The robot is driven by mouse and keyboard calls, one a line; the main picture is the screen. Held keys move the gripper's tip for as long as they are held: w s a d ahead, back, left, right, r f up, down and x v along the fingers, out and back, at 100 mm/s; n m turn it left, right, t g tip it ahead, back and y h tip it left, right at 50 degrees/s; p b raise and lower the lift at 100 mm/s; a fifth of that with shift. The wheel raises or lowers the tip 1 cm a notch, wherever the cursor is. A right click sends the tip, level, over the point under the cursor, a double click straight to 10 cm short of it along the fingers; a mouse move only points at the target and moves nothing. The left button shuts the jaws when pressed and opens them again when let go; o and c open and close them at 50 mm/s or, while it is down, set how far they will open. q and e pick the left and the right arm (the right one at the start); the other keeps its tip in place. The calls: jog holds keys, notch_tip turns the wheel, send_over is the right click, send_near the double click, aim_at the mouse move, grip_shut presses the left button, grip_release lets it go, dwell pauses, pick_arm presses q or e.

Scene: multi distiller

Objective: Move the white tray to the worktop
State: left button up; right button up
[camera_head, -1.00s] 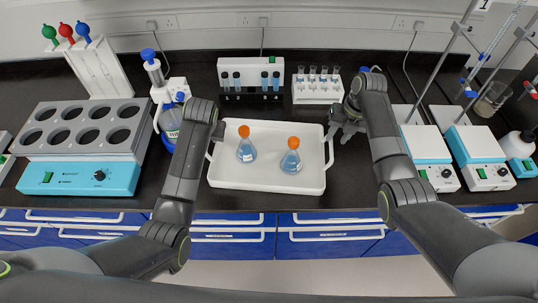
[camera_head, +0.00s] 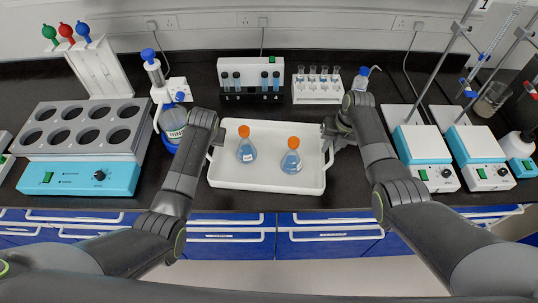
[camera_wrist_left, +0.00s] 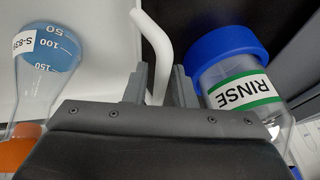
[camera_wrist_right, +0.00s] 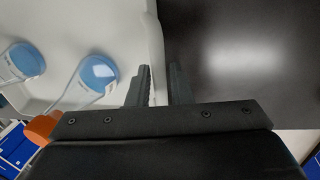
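The white tray (camera_head: 265,186) lies on the black bench top with two blue-filled conical flasks, orange-stoppered, standing in it: a left flask (camera_head: 246,153) and a right flask (camera_head: 291,162). Each short side has a raised handle. In the left wrist view the left handle (camera_wrist_left: 156,50) passes between the fingers of my left gripper (camera_wrist_left: 160,85), which are apart. In the right wrist view the right handle (camera_wrist_right: 154,45) runs down to the fingers of my right gripper (camera_wrist_right: 160,85), which have a gap between them. Firm contact cannot be seen. In the head view my forearm hides the left fingers.
A rinse bottle (camera_head: 173,124) stands close beside the left gripper. A multi-well heater (camera_head: 85,130) is farther left. Two hotplates (camera_head: 425,145) stand on the right. A tube rack (camera_head: 317,88) and a blue-tube holder (camera_head: 251,80) stand behind the tray.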

pick_arm(q)
grip_shut()
pick_arm(e)
grip_shut()
pick_arm(q)
jog(key=shift+r, duration=0.2)
pick_arm(e)
jog(key=shift+w+r, duration=0.1)
jog(key=shift+r, duration=0.1)
